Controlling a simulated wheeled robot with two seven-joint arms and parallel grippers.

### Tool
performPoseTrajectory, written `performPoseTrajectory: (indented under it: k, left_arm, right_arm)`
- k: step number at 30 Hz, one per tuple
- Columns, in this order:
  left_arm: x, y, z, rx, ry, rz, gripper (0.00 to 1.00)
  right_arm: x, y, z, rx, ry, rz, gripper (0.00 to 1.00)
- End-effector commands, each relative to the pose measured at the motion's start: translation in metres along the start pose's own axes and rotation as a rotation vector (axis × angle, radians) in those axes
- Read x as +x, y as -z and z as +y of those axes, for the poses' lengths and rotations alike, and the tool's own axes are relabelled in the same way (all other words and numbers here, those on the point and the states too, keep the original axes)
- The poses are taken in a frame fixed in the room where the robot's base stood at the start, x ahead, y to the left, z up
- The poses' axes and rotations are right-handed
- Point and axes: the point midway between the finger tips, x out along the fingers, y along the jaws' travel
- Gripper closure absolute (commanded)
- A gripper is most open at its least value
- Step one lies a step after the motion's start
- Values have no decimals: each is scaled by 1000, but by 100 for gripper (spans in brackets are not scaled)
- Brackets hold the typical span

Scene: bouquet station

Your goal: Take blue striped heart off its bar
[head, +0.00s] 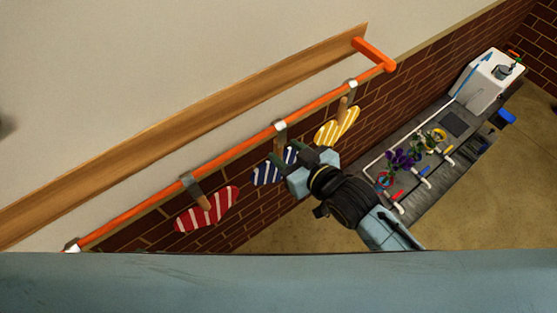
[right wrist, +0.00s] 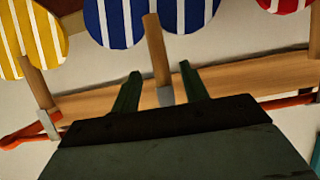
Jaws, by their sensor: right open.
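The blue striped heart (head: 267,175) hangs by a wooden stick from a metal clip (head: 280,128) on the orange bar (head: 230,153). In the right wrist view the blue heart (right wrist: 140,18) is at the top, and its wooden stick (right wrist: 156,50) runs down between my fingers. My right gripper (head: 292,158) is at the heart and hides part of it. In the wrist view my right gripper (right wrist: 160,70) is open, with a gap on each side of the stick. I cannot tell how deep the stick lies between the fingers. My left gripper is not in view.
A red striped heart (head: 207,208) and a yellow striped heart (head: 337,126) hang from clips on either side. A wooden rail (head: 180,130) runs along the wall behind the bar. A grey bench (head: 420,190) with flowers and a white box (head: 484,80) stands at the right.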

Motion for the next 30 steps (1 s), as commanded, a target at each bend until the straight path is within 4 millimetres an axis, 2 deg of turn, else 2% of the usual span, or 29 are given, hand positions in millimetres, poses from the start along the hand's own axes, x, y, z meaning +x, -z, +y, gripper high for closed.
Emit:
performPoseTrajectory:
  k: [5, 14, 23, 30]
  left_arm:
    - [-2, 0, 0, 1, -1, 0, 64]
    - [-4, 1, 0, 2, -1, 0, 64]
    - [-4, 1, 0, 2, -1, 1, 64]
    - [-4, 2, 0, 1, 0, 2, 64]
  right_arm:
    - [12, 1, 0, 0, 0, 0, 55]
    - [50, 2, -2, 0, 0, 0, 55]
    - [54, 2, -2, 0, 0, 0, 55]
    - [54, 1, -2, 0, 0, -1, 86]
